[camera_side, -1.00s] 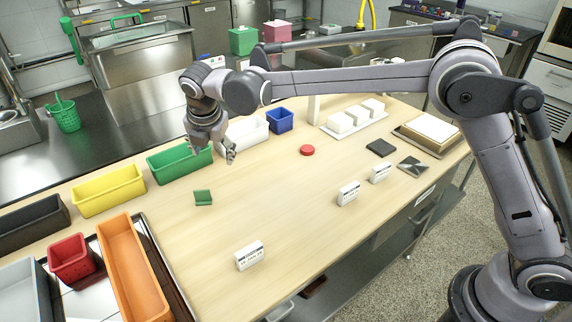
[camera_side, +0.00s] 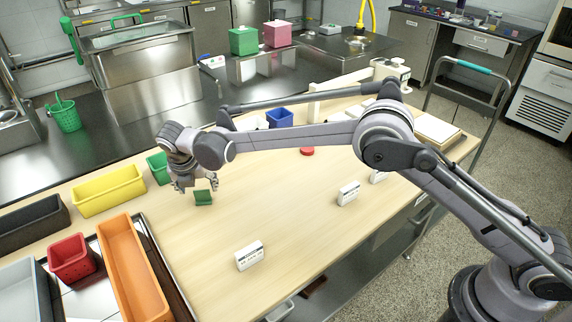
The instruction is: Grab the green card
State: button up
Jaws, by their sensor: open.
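The green card (camera_side: 203,198) sits on the wooden table (camera_side: 300,225), with a part of it raised at an angle. My gripper (camera_side: 196,187) points down just above and behind the card. Its fingers are apart, one to the left of the card and one near its upper right. I cannot tell whether a finger touches the card. Nothing shows between the fingers as held.
A green bin (camera_side: 158,168) is partly hidden behind my gripper, with a yellow bin (camera_side: 108,191) to its left. An orange bin (camera_side: 132,270) and a red bin (camera_side: 72,258) stand at front left. White labelled blocks (camera_side: 249,256) stand on the table. The table's middle is clear.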

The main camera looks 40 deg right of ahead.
aim_at(201, 190)
jog(key=shift+x, duration=2.4)
jog(key=shift+d+r, duration=0.15)
jog(key=c, duration=1)
